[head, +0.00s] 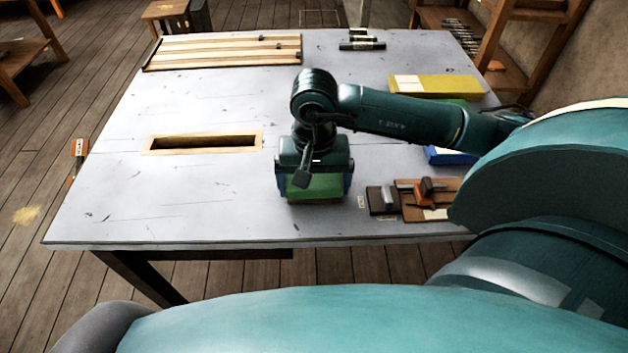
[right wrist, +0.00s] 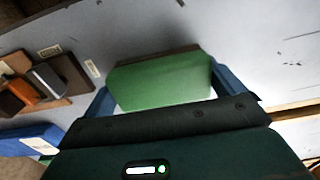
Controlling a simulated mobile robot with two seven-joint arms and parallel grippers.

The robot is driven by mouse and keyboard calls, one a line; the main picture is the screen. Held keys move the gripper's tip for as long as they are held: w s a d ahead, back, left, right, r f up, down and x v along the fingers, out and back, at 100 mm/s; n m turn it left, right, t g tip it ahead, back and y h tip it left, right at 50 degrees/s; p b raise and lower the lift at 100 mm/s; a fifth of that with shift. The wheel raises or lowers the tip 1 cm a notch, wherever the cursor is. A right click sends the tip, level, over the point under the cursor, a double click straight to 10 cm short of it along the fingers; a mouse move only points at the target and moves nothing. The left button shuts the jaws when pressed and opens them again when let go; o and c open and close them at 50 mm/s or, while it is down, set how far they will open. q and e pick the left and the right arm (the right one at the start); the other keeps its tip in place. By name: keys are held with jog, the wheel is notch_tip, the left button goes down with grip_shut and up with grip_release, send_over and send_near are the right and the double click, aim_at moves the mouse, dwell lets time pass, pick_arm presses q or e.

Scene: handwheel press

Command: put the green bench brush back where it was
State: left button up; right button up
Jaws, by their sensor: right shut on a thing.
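The green bench brush (head: 316,187) is at the front middle of the grey table (head: 210,215). My right gripper (head: 314,183) points down over it, with a blue finger on each side, and is shut on it. In the right wrist view the brush's green block (right wrist: 160,80) sits between the blue fingers of the gripper (right wrist: 165,90), with a brown strip along its far edge. The brush is at or just above the table top; I cannot tell whether it touches. My left gripper is not in view.
Right of the brush are a dark block (head: 382,200) and a wooden board (head: 424,212) with an orange-brown tool. A blue box (head: 448,156) and a yellow box (head: 437,86) lie further back. A wood-framed slot (head: 203,143) is at left. The front left table top is clear.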

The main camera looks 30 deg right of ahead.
aim_at(314, 180)
jog(key=shift+f, duration=0.25)
jog(key=o, duration=0.6)
jog(key=shift+r, duration=0.1)
jog(key=shift+r, duration=0.3)
notch_tip(314, 180, up, 12)
jog(key=b, duration=0.1)
jog(key=shift+f, duration=0.15)
